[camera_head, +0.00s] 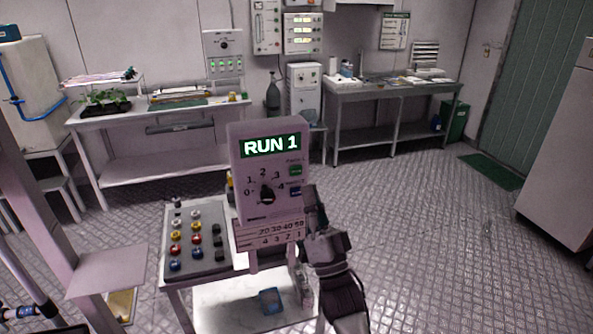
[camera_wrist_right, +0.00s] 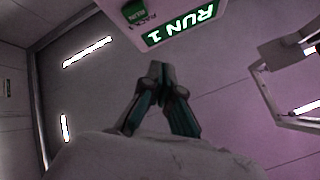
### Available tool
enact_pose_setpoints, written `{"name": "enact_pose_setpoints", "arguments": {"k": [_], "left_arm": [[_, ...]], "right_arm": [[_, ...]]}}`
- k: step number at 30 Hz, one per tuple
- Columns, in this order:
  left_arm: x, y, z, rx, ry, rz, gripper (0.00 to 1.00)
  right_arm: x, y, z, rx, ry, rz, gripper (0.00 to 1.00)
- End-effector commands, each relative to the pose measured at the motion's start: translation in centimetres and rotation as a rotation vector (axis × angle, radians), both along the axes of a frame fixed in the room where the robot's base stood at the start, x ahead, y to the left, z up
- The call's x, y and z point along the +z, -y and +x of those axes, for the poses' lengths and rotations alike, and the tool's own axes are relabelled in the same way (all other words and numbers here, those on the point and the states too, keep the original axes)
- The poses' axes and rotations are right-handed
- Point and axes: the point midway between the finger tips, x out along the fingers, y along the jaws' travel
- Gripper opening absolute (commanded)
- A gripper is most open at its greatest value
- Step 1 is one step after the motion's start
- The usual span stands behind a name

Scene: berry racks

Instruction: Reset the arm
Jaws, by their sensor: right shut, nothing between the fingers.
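My right arm comes up from the bottom of the head view, and my right gripper (camera_head: 311,205) is at the right edge of a grey control box. In the right wrist view, the two fingers of the right gripper (camera_wrist_right: 158,72) meet at their tips, with nothing between them. The control box (camera_head: 240,180) has a green "RUN 1" display, a black dial and green and blue buttons. Its lit display (camera_wrist_right: 180,25) also shows upside down above the fingers in the wrist view. I cannot tell whether the fingers touch the box. My left gripper is not in view.
The box stands on a small cart beside a panel (camera_head: 192,262) of coloured knobs. A blue item (camera_head: 270,300) lies on the cart's lower shelf. Two benches (camera_head: 130,170) (camera_head: 390,92) stand along the back wall. Open floor (camera_head: 450,250) lies to the right.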

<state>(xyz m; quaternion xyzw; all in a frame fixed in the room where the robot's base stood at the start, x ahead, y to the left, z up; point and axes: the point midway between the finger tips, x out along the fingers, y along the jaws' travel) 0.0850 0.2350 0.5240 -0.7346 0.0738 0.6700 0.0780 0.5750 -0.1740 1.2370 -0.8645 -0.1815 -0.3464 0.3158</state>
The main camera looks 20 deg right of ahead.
Motion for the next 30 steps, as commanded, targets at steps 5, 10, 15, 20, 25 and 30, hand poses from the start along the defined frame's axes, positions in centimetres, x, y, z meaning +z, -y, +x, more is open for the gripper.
{"name": "enact_pose_setpoints", "arguments": {"k": [5,10,15,20,25,30], "left_arm": [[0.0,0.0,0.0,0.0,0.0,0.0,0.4],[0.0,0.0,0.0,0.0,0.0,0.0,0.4],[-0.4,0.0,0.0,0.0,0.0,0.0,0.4],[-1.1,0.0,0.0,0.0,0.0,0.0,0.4],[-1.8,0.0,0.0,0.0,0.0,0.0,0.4],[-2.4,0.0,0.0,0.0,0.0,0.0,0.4]], "right_arm": [[0.0,0.0,0.0,0.0,0.0,0.0,0.0],[-0.1,0.0,0.1,0.0,-0.003,0.0,0.0],[-4.6,-0.3,1.3,-0.019,-0.109,-0.029,0.0],[-15.6,-0.8,2.6,-0.057,-0.361,-0.116,0.0],[-28.8,-1.1,1.4,-0.082,-0.649,-0.244,0.0],[-41.2,-0.9,-2.7,-0.084,-0.922,-0.385,0.0]]}}
